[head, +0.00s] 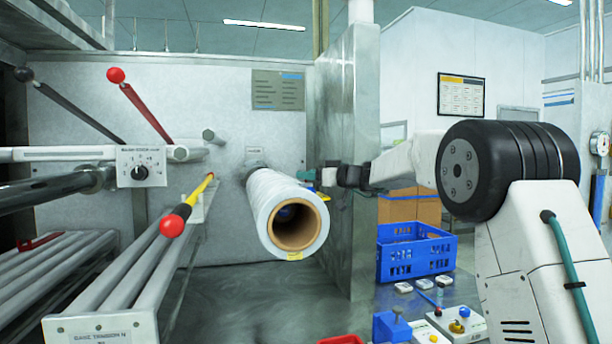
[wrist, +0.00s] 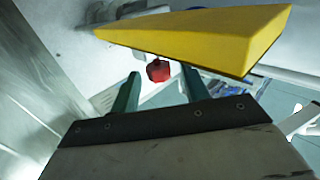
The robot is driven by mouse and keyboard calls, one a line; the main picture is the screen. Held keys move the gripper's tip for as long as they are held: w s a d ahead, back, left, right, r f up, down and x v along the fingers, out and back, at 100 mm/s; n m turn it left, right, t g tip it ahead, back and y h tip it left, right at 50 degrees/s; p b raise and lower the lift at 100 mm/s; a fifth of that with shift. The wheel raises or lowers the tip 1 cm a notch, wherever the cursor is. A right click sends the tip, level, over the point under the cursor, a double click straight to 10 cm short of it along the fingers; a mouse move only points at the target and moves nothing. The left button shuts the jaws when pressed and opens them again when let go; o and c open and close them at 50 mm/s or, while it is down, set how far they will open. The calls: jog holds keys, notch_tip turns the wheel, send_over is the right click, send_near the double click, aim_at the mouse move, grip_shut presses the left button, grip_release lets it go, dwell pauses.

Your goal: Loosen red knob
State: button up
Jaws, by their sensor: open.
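A small faceted red knob (wrist: 158,70) shows in the wrist view, between the fingertips as seen by the camera, just under a large yellow block (wrist: 200,38). I cannot tell its distance from the fingers. My gripper (wrist: 161,75) is open, with its teal fingers on either side of the knob's outline and nothing held. In the head view my gripper (head: 312,176) is at the right side of the white roll (head: 272,203), reaching in from the right. I do not make out this knob in the head view; the roll may hide it.
Red-ended levers (head: 116,75) (head: 172,226) stand on the left, by a dial box (head: 141,166). A steel post (head: 350,150) rises close by my gripper. A blue crate (head: 417,252) and small parts are at the lower right.

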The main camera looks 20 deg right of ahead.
jog(key=shift+x, duration=1.05)
jog(key=c, duration=1)
jog(key=shift+d+n+g+y, duration=0.1)
jog(key=shift+n+g+y, duration=1.4)
jog(key=shift+g, duration=0.1)
jog(key=shift+n+g+y, duration=0.8)
jog(key=shift+n+g, duration=0.1)
jog(key=shift+g, duration=0.5)
jog(key=shift+r, duration=0.1)
jog(key=o, duration=1)
jog(key=shift+s, duration=0.1)
